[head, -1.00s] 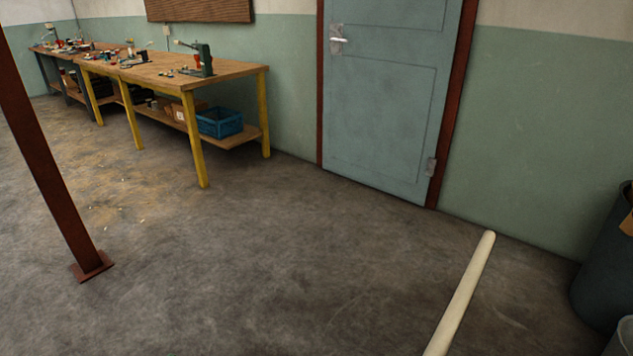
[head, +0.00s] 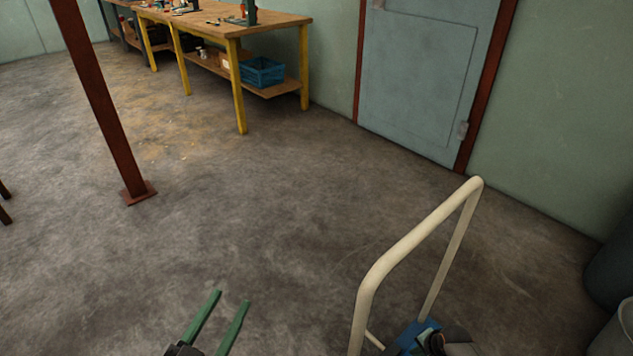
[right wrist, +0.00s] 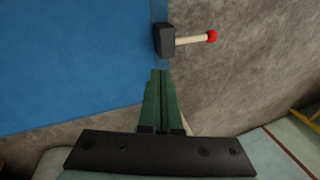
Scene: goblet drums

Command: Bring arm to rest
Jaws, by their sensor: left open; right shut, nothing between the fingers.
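My left gripper (head: 232,297) shows at the bottom of the head view, its two green fingers apart with nothing between them, above bare floor. In the right wrist view my right gripper (right wrist: 160,73) has its green fingers together, with nothing held. A mallet with a dark head (right wrist: 165,41) and a pale, red-tipped handle lies beyond the fingertips, at the edge of a blue surface (right wrist: 70,60). I cannot tell how far the fingers are from it. No goblet drum can be made out for certain.
A cream tubular handle (head: 410,240) rises at the lower right over a blue deck (head: 415,335), with a dark item partly cut off. A rust-red post (head: 95,90) stands left. A workbench (head: 230,30) and a door (head: 420,80) are behind. The middle floor is clear.

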